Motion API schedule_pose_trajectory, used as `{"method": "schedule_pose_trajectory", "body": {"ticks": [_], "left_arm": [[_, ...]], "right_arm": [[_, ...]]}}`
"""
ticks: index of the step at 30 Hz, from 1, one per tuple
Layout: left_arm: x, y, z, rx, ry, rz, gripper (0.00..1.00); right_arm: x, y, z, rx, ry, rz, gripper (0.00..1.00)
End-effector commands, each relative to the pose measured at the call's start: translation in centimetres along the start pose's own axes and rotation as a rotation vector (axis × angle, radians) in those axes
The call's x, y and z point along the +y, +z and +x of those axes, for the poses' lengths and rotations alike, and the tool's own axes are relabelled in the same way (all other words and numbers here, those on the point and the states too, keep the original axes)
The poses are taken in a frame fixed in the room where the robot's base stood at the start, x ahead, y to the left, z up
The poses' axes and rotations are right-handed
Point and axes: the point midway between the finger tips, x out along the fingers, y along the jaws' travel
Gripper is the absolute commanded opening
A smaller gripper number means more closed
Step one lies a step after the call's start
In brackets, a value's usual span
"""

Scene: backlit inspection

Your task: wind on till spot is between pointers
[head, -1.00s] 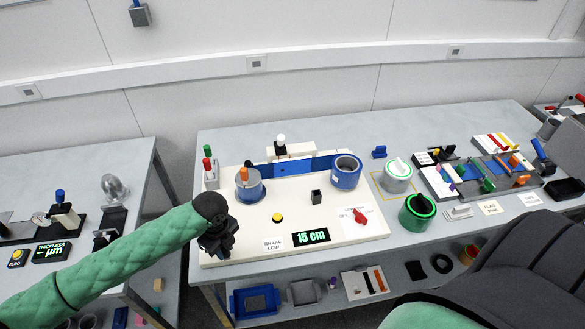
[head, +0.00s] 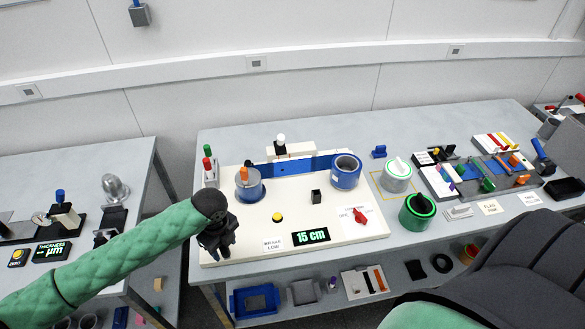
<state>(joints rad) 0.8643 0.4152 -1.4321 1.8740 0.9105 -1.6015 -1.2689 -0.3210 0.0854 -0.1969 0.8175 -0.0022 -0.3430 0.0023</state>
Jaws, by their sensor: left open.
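A white winding board (head: 345,232) stands on the bench. A blue strip (head: 303,166) runs between a clear-and-blue left reel (head: 250,190) with an orange crank knob (head: 244,175) and a blue roll (head: 346,172) on the right. I cannot make out a spot or the pointers on the strip at this size. A display (head: 310,237) reads 15 cm. My left gripper (head: 217,254) is open and empty, pointing down over the board's front left corner, in front of the left reel and apart from it. My right gripper is not in view.
A red knob (head: 360,216), a yellow button (head: 277,217) and a small black block (head: 316,196) are on the board. Red- and green-topped posts (head: 208,165) stand left of the reel.

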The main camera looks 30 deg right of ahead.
Motion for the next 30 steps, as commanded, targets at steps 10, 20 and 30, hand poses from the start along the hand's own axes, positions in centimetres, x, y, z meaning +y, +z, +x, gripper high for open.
{"method": "schedule_pose_trajectory", "body": {"ticks": [10,20,30], "left_arm": [[0.0,0.1,-2.9,-0.001,-0.002,-0.001,0.51],[0.0,0.0,-5.5,0.0,-0.001,0.0,0.51],[0.0,0.0,-6.9,0.0,-0.001,-0.001,0.51]], "right_arm": [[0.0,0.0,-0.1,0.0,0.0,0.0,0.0],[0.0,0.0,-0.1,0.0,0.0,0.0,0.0],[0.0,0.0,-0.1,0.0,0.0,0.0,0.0]]}}
